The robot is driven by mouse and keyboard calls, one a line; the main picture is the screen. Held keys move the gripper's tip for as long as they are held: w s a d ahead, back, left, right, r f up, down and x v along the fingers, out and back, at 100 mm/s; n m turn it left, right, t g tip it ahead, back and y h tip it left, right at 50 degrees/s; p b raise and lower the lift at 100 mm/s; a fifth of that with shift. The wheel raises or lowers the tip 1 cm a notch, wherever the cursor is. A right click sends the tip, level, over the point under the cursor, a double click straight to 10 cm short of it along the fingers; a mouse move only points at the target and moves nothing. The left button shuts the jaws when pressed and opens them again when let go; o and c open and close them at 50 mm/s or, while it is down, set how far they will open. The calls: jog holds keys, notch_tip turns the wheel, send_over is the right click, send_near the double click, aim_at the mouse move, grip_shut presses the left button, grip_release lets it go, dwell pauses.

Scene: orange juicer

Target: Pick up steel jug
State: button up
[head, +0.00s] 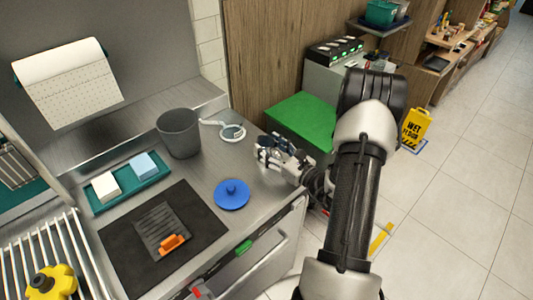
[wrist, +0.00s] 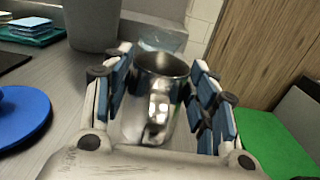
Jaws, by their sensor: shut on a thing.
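The steel jug (wrist: 157,108) stands upright between my fingers in the wrist view, its open mouth up and its handle facing the camera. My gripper (wrist: 162,68) is shut on the jug, with blue-padded fingers on its left and right sides. In the head view my gripper (head: 272,152) is at the right end of the steel counter. There, the fingers largely cover the jug, and only a small shiny part can be made out. Whether the jug's base touches the counter is hidden.
A grey bin (head: 180,134) and a white-handled strainer-like item (head: 232,132) stand behind the jug. A blue lid (head: 232,195) lies to its left. A green-topped unit (head: 304,118) stands to the right.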

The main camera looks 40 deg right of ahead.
jog(key=c, duration=0.5)
jog(key=shift+c, duration=0.2)
jog(key=shift+r, duration=0.15)
